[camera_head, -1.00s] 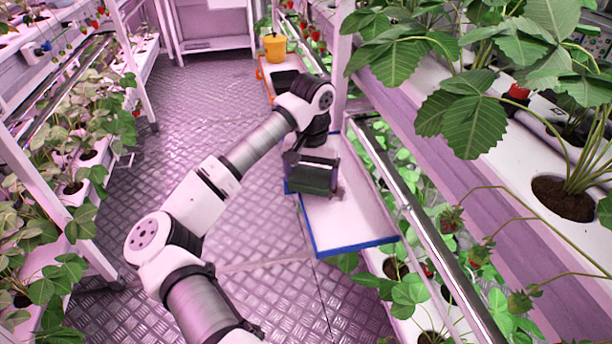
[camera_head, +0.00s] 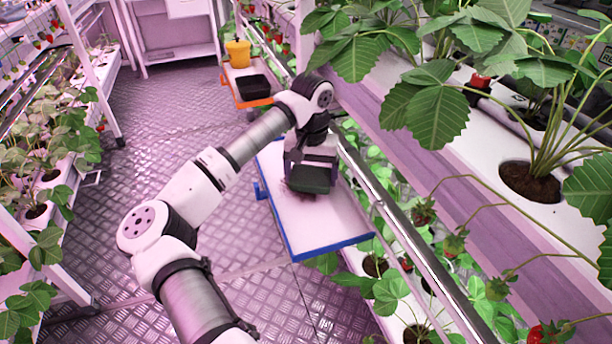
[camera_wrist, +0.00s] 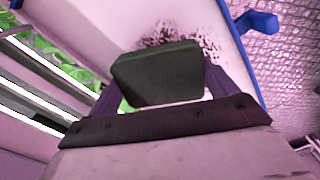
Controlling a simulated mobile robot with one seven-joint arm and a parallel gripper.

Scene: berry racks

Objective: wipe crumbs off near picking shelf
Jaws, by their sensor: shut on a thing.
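My gripper (camera_wrist: 160,92) is shut on a dark green block-shaped sponge (camera_wrist: 158,74), which also shows in the head view (camera_head: 310,180). The sponge is low over a white shelf tray with a blue edge (camera_head: 320,228); I cannot tell whether it touches the surface. Dark crumbs (camera_wrist: 180,40) lie scattered on the white surface just beyond the sponge in the wrist view. In the head view a few crumbs show at the sponge's left side, and the gripper and sponge hide part of the patch.
A metal rail (camera_head: 400,220) and strawberry plants run close along the tray's right side. An orange-edged shelf (camera_head: 232,92) with a black tray (camera_head: 253,88) and a yellow pot (camera_head: 238,53) stands beyond. Open metal floor (camera_head: 160,120) lies to the left.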

